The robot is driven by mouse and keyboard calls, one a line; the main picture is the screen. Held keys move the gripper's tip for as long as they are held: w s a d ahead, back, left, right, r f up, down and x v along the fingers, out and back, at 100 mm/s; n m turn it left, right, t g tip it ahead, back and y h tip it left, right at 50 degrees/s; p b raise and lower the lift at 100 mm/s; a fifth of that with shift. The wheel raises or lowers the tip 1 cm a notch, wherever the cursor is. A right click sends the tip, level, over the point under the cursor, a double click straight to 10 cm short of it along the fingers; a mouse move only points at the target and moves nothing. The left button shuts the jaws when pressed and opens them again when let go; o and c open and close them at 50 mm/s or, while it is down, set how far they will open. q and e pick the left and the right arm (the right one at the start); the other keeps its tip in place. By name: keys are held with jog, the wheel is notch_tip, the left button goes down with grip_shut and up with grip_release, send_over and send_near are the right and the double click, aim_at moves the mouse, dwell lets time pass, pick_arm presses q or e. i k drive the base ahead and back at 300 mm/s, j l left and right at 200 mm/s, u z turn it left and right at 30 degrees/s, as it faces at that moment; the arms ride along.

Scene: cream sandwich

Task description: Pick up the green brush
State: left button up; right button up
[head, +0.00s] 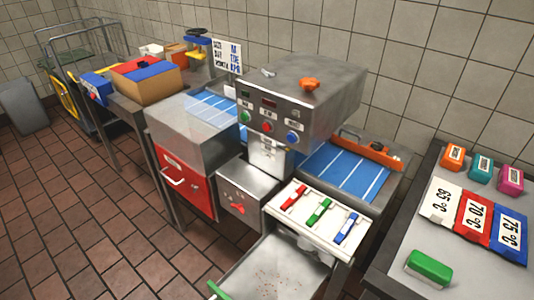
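Several green things show in the head view, and I cannot tell for certain which is the brush. A green block with a pale lower edge (429,267) lies on the grey bench at the lower right. A green bar (217,290) sticks up at the left edge of the metal tray (262,262) and is cut off by the bottom of the picture. A small green-handled piece (319,211) lies between a red one (294,197) and a blue one (346,228) on a white panel (275,205). Neither of my grippers is in view.
A metal machine (320,90) with coloured knobs stands in the middle. Temperature cards (472,219) and small coloured blocks (481,167) sit on the right bench (385,260). The tiled floor (60,220) is clear at left.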

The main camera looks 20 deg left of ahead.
aim_at(419, 265)
jog(key=k+u, duration=0.2)
jog(key=u, duration=0.2)
jog(key=k+u, duration=0.2)
jog(key=u, duration=0.15)
jog(key=z, duration=1.4)
